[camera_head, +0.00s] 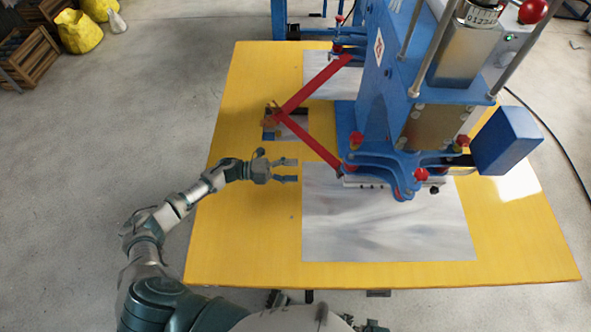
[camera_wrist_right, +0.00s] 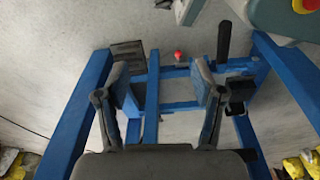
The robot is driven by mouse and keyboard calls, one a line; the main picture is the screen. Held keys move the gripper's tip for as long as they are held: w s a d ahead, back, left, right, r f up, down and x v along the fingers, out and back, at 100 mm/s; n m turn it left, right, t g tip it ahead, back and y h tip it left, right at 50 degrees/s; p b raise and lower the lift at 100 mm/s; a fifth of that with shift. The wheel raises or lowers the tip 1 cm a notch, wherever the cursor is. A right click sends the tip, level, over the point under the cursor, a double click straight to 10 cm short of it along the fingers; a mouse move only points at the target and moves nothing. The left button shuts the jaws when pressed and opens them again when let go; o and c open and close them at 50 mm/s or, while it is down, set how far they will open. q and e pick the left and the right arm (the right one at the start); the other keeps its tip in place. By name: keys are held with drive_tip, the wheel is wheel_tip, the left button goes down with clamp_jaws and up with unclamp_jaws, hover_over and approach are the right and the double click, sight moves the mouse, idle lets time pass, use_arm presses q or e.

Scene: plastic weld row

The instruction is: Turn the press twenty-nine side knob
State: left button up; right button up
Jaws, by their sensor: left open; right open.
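The blue press (camera_head: 395,95) stands on the yellow table, right of centre in the head view. A red ball knob (camera_head: 532,11) shows at its top right, and smaller red knobs (camera_head: 421,174) sit along its lower front. I cannot tell which is the side knob. My left gripper (camera_head: 296,170) is open and empty over the table, left of the press and apart from it. My right gripper (camera_wrist_right: 160,82) is open and empty in the right wrist view. Beyond its fingers is a small red knob (camera_wrist_right: 179,55) on a blue frame. My right gripper is hidden from the head view.
The yellow table (camera_head: 245,235) carries grey metal plates (camera_head: 385,225). Red bars (camera_head: 315,88) form a V left of the press, and a blue box (camera_head: 506,140) juts out at right. Blue frame beams (camera_wrist_right: 85,115) flank my right gripper. Bare table lies front left.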

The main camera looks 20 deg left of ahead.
use_arm(q)
drive_tip(key=a+m+b, duration=0.3)
drive_tip(key=m, duration=0.1)
drive_tip(key=m+b, duration=0.2)
drive_tip(key=m, duration=0.2)
approach(337, 171)
drive_tip(key=x, duration=0.6)
drive_tip(key=shift+w+d+f, duration=0.2)
drive_tip(key=shift+d+f, duration=0.05)
drive_tip(key=shift+w+d, duration=0.2)
drive_tip(key=shift+d, duration=0.45)
use_arm(e)
wheel_tip(337, 171, up, 12)
drive_tip(key=w, duration=0.3)
drive_tip(key=shift+a, duration=0.2)
use_arm(q)
drive_tip(key=c, duration=1.1)
use_arm(e)
drive_tip(key=shift+r+t, duration=0.1)
drive_tip(key=shift+t, duration=0.2)
use_arm(q)
drive_tip(key=shift+p, duration=0.3)
